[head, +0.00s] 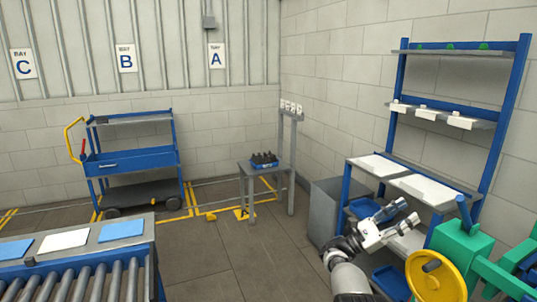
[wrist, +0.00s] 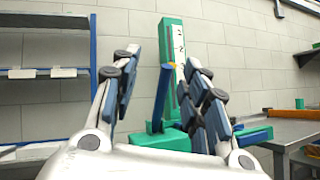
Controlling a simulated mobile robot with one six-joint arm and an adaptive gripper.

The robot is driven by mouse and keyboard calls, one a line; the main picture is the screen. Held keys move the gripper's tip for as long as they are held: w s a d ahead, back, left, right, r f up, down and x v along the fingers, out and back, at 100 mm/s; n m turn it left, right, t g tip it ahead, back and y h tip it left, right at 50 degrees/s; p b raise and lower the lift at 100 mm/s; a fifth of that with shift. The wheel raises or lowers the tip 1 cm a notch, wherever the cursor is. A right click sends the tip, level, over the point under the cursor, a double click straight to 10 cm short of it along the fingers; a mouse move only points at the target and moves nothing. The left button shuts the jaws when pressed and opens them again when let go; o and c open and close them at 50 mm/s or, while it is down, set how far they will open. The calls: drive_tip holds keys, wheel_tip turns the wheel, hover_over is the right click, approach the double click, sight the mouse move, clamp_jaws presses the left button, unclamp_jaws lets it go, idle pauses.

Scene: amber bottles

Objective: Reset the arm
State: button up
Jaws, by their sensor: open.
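My gripper (head: 405,213) is raised at the lower right of the head view, in front of the blue-framed workbench. Its two fingers stand apart with nothing between them. In the wrist view my gripper (wrist: 162,60) also shows open and empty, with a green machine column behind the gap.
A green machine (head: 470,250) with a yellow wheel (head: 437,279) stands close to the right of my arm. A blue cart (head: 130,160) stands at the back left. A roller conveyor (head: 75,270) is at the front left. The middle floor is clear.

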drive_tip(key=s+d+r+m+g+y, duration=0.1)
drive_tip(key=s+d+r+m+y, duration=0.2)
drive_tip(key=s+r+y, duration=0.5)
drive_tip(key=s+a+r+m+y, duration=0.25)
drive_tip(key=s+a+y, duration=0.2)
drive_tip(key=s, duration=0.45)
drive_tip(key=s+a+f+m+t+y, duration=0.1)
drive_tip(key=s+a+f+m+y, duration=0.2)
drive_tip(key=s+a, duration=0.5)
drive_tip(key=s+a+f+m+t+y, duration=0.2)
drive_tip(key=s+a+f+m+y, duration=0.1)
drive_tip(key=s+a, duration=0.5)
drive_tip(key=s+a+f+m+t+y, duration=0.2)
drive_tip(key=s+a+y, duration=0.5)
drive_tip(key=s, duration=0.5)
wheel_tip(320, 180, down, 2)
drive_tip(key=shift+a+f+m, duration=0.2)
drive_tip(key=shift+a+m, duration=0.25)
drive_tip(key=shift+a, duration=0.1)
drive_tip(key=shift+s, duration=0.1)
